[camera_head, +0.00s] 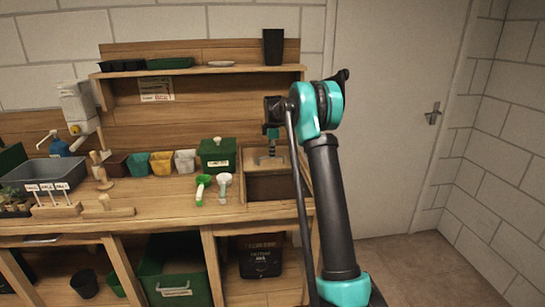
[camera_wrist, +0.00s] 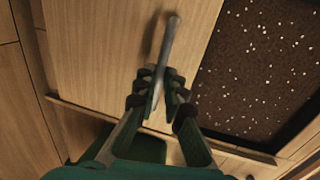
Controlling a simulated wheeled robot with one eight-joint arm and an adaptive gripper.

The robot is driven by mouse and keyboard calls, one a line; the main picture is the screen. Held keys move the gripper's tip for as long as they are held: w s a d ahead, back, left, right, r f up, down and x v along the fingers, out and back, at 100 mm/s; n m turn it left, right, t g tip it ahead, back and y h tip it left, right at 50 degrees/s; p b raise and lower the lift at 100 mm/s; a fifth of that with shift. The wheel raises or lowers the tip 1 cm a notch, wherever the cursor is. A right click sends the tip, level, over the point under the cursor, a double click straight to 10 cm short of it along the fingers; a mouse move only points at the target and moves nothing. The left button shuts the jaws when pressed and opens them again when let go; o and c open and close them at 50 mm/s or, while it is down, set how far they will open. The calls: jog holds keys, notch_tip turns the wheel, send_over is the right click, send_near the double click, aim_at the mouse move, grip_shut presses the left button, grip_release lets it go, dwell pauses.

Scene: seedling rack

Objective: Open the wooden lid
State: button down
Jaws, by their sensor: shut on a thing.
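The wooden lid (camera_wrist: 105,45) is a pale board with a grey metal bar handle (camera_wrist: 167,45) standing on it. My gripper (camera_wrist: 161,77) is shut on this handle, its green fingers on either side of it. To the right of the lid, the bin stands uncovered and shows dark soil with white specks (camera_wrist: 262,65). In the head view, my gripper (camera_head: 271,139) points down over the lid (camera_head: 252,161) at the right end of the bench.
A green box (camera_head: 218,153) stands just left of the bin. A green scoop and a white scoop (camera_head: 224,187) lie in front of it. Several small pots (camera_head: 161,163) line the bench further left. A shelf (camera_head: 200,70) runs above. Floor is clear at right.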

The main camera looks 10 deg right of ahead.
jog(key=c, duration=1.6)
grip_release()
notch_tip(320, 180, up, 12)
jog(key=s, duration=0.2)
jog(key=shift+s, duration=0.2)
jog(key=shift+s+f, duration=0.1)
jog(key=s+d+f+m, duration=0.1)
jog(key=s+f+m, duration=0.5)
jog(key=s, duration=1)
jog(key=s+d+f+m+t, duration=0.1)
jog(key=s+f+m, duration=0.5)
jog(key=s, duration=1.1)
jog(key=s+d+f+m+t, duration=0.1)
jog(key=s+f+m, duration=0.5)
jog(key=s, duration=1.1)
notch_tip(320, 180, down, 4)
jog(key=shift+s+d+r, duration=0.25)
jog(key=shift+d, duration=0.3)
